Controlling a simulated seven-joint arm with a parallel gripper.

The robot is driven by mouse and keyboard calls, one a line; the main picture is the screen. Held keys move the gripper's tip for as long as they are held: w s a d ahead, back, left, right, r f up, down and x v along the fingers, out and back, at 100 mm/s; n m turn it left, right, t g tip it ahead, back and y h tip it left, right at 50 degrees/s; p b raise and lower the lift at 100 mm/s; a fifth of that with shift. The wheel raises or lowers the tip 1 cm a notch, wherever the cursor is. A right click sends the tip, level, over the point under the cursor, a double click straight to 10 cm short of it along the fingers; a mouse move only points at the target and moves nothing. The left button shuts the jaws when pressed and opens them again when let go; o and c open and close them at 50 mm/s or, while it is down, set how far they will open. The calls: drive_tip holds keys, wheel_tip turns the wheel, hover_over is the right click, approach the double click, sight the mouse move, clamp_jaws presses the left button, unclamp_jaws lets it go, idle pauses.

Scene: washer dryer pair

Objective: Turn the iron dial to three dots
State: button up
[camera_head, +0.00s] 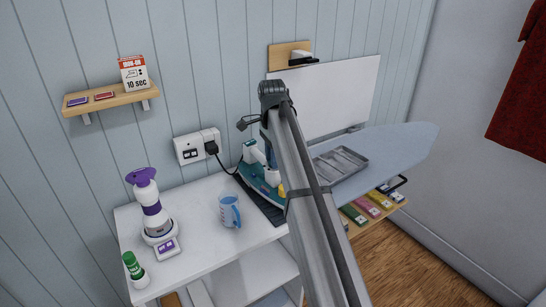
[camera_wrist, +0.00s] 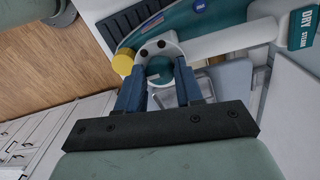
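The teal and white iron (camera_head: 257,172) stands on a dark mat on the white counter, partly hidden by my arm. The individual setting marks are too small to read. A yellow cap (camera_wrist: 122,64) is just left of the dial. My gripper (camera_wrist: 160,65) has its two blue fingers apart, one on each side of the dial. I cannot tell whether they touch it.
A blue measuring cup (camera_head: 229,212) and a purple-topped spray bottle (camera_head: 150,205) stand on the counter. A plug and cord (camera_head: 212,148) run from the wall outlet towards the iron. An ironing board (camera_head: 400,150) with a grey tray (camera_head: 340,163) lies to the right.

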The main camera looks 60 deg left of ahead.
drive_tip(key=o, duration=0.4)
drive_tip(key=r, duration=1.3)
drive_tip(key=shift+a+r, duration=0.25)
drive_tip(key=shift+r, duration=0.15)
